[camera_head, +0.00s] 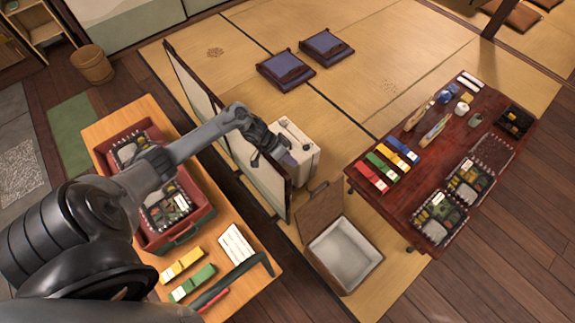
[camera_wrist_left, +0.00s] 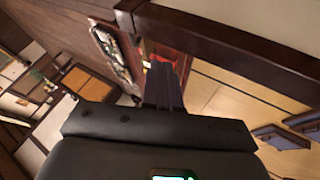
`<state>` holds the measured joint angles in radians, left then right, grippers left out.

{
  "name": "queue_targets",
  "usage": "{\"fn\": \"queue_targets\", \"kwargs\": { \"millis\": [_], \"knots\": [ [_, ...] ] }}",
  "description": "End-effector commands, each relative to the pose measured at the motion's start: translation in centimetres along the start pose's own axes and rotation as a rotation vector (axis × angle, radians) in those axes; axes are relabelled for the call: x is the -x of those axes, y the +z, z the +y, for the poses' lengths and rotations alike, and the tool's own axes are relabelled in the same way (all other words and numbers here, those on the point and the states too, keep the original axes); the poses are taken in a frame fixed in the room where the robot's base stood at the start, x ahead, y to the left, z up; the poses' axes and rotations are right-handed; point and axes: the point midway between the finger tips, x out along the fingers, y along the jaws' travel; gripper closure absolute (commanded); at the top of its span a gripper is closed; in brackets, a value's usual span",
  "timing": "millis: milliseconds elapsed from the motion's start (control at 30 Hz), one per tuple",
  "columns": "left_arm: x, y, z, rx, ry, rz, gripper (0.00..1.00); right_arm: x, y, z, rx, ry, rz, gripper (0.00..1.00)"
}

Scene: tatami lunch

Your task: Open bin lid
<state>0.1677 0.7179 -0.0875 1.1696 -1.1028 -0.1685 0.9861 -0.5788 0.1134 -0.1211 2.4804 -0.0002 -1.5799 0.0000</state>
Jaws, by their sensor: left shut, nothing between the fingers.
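The bin (camera_head: 374,256) stands on the tatami, below the left end of the dark red table. Its brown lid (camera_head: 320,209) is raised at the back edge, and the pale interior shows. My left gripper (camera_head: 286,160) is shut and empty, up and to the left of the lid, in front of a white box. No contact between gripper and lid shows. In the left wrist view the shut fingers (camera_wrist_left: 164,85) point toward the red table; I cannot make out the bin there. My right gripper is not in view.
A folding screen (camera_head: 240,150) with a dark frame runs close beside my left forearm. The white box (camera_head: 305,173) stands behind the gripper. The red table (camera_head: 395,205) carries boxes and bento trays. A wooden table (camera_head: 230,208) holds a red crate (camera_head: 208,214) and small boxes.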

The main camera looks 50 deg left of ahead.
Motion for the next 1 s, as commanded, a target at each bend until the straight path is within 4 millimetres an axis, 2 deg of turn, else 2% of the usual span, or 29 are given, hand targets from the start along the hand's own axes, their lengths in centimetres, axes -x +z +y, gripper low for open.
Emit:
{"fn": "queue_targets", "kwargs": {
  "millis": [167,600,800,1000],
  "knots": [
    [-2.2,0.1,-0.2,0.001,0.001,0.001,1.00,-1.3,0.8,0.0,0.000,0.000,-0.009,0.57],
    [-10.1,0.2,-0.3,0.002,0.001,-0.001,1.00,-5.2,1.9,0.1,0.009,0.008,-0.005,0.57],
    [-10.9,0.1,2.2,0.000,0.000,-0.001,1.00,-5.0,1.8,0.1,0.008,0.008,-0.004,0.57],
    [-11.3,0.0,3.3,0.000,-0.001,0.000,1.00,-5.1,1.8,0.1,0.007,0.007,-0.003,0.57]
  ]
}}
